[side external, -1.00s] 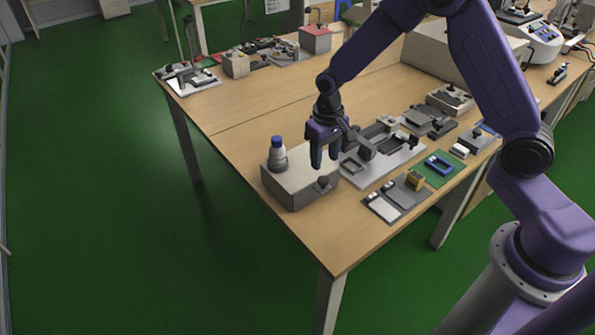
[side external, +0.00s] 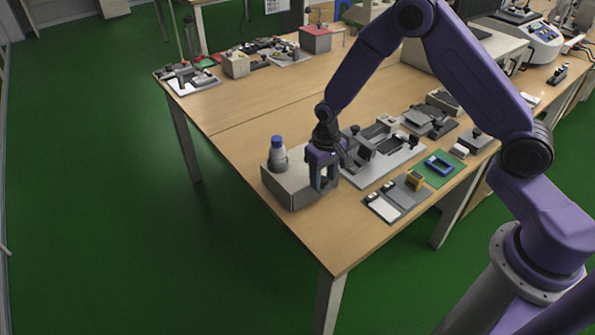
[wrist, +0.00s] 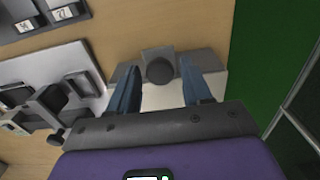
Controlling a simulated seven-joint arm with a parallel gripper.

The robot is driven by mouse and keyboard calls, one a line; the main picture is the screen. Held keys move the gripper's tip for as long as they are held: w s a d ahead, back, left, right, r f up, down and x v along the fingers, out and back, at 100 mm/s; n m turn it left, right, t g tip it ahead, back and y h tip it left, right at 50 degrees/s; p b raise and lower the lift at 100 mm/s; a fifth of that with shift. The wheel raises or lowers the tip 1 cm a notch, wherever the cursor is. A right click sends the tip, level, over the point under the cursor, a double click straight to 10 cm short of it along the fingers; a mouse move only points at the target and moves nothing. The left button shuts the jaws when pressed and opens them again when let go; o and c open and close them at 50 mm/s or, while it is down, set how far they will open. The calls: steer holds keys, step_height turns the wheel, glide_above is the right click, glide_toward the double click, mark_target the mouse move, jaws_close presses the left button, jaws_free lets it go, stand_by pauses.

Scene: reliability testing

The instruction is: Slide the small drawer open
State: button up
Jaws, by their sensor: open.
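The small drawer is in a light grey box (side external: 287,190) near the table's front left corner. Its front with a round dark knob (wrist: 160,70) shows in the wrist view. My gripper (side external: 324,186) points down at the drawer front in the side view and hides the knob there. In the wrist view my gripper (wrist: 157,82) is open, with one blue finger on each side of the knob. Whether the fingers touch the knob, I cannot tell. The drawer looks shut, though my gripper partly covers its front.
A grey fixture plate (side external: 360,178) lies close to the right of my gripper. A dark tray (side external: 383,208) with small parts lies nearer the table edge. Bare wood lies in front of the box.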

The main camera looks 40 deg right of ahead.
steer(key=c, duration=0.6)
steer(key=shift+o, duration=0.2)
steer(key=s, duration=1.1)
stand_by(0.4)
steer(key=o, duration=0.6)
steer(key=shift+c, duration=0.2)
step_height(320, 180, up, 5)
steer(key=shift+s, duration=0.1)
